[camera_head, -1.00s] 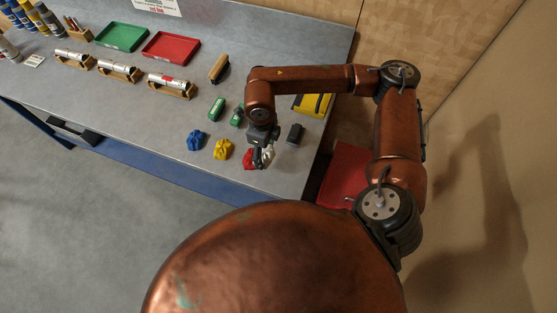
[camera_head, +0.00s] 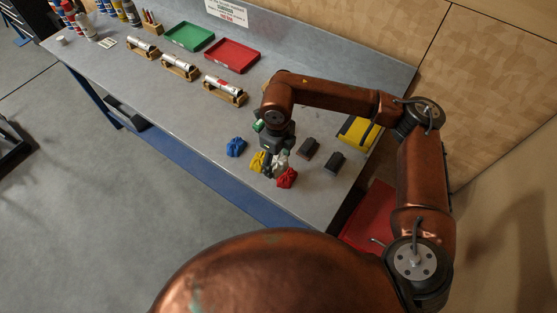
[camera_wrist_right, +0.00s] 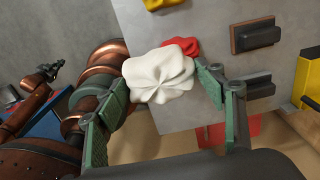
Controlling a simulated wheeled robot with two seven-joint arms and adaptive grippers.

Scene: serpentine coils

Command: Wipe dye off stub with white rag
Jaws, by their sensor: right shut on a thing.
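The white rag (camera_head: 281,157) is in my right gripper (camera_head: 270,166), between the yellow and red rags in the head view. In the right wrist view the bunched white rag (camera_wrist_right: 160,77) lies between the green finger pads of my right gripper (camera_wrist_right: 163,100), which is shut on it. It covers part of the red rag there. Three silvery cylinders stand for possible stubs: left (camera_head: 142,46), middle (camera_head: 181,66) and right (camera_head: 224,90), in wooden cradles. The right one has a red mark; whether this is dye I cannot tell. My left gripper is not in view.
Blue (camera_head: 236,147), yellow (camera_head: 257,162) and red (camera_head: 287,178) rags lie near the front edge. Two dark blocks (camera_head: 309,148) (camera_head: 334,162) lie to their right. Green (camera_head: 190,37) and red (camera_head: 232,55) trays stand behind the cradles. Bare bench lies between cradles and rags.

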